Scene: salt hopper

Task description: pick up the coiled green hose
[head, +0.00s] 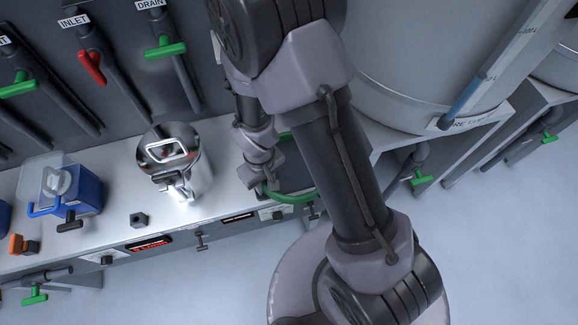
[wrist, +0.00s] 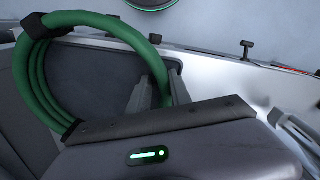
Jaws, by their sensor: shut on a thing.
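The coiled green hose (head: 292,199) is partly hidden behind my arm in the head view, near the front edge of the counter. In the wrist view the coiled green hose (wrist: 37,85) shows as several loops bound by dark bands, over a dark surface. My gripper (wrist: 160,82) is shut on one side of the coil, with hose between its two fingers. In the head view my gripper (head: 261,180) is at the left side of the coil. I cannot tell whether the hose touches the surface below it.
A shiny lidded metal canister (head: 180,165) stands on the counter (head: 115,205) left of my gripper. A blue container (head: 75,192) is farther left. A big grey drum (head: 410,60) is at the right. Valve handles line the back panel. Pale floor (head: 190,285) is clear in front.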

